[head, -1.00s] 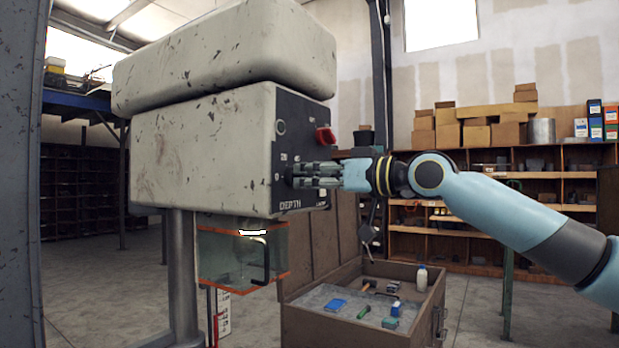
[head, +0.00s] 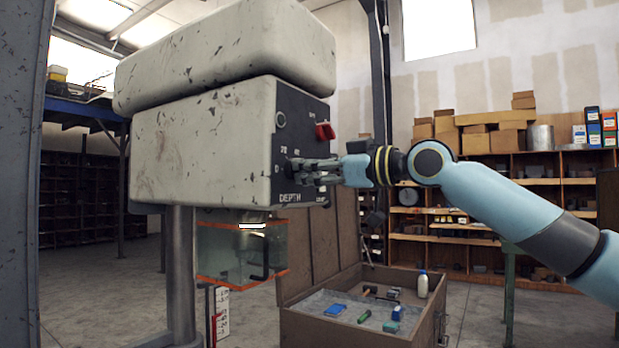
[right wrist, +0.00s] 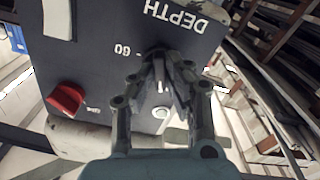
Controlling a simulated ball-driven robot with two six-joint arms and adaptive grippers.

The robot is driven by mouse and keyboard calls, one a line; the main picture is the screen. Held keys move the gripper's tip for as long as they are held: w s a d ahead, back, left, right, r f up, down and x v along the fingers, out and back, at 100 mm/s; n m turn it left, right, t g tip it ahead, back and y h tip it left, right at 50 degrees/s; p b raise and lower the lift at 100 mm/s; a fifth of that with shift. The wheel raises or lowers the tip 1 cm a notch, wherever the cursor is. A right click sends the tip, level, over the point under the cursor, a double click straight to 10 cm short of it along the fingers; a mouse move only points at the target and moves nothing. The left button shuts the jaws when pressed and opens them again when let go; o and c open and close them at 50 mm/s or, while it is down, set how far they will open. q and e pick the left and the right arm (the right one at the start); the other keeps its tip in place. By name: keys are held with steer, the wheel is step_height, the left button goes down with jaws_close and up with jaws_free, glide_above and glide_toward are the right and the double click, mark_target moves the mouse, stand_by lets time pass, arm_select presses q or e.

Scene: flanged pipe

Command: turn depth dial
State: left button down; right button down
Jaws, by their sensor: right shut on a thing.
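The drill press head (head: 205,150) is a worn cream box with a dark control panel (head: 300,125) on its right side. The panel carries the word DEPTH. My right gripper (head: 292,170) reaches the panel from the right, just above that word. In the right wrist view my right gripper (right wrist: 160,72) is shut on the depth dial, beside the mark 60. The fingers hide most of the dial, so its setting cannot be read. My left gripper is not in view.
A red switch (head: 325,131) sits above my gripper on the panel; it also shows in the wrist view (right wrist: 67,98). A clear guard (head: 215,250) hangs below the head. An open tool chest (head: 300,325) stands below right. Shelves line the back.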

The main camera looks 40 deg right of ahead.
steer(key=shift+n, duration=0.8)
steer(key=shift+b, duration=0.3)
steer(key=c, duration=1.4)
jaws_free()
steer(key=shift+o, duration=0.2)
step_height(320, 180, up, 10)
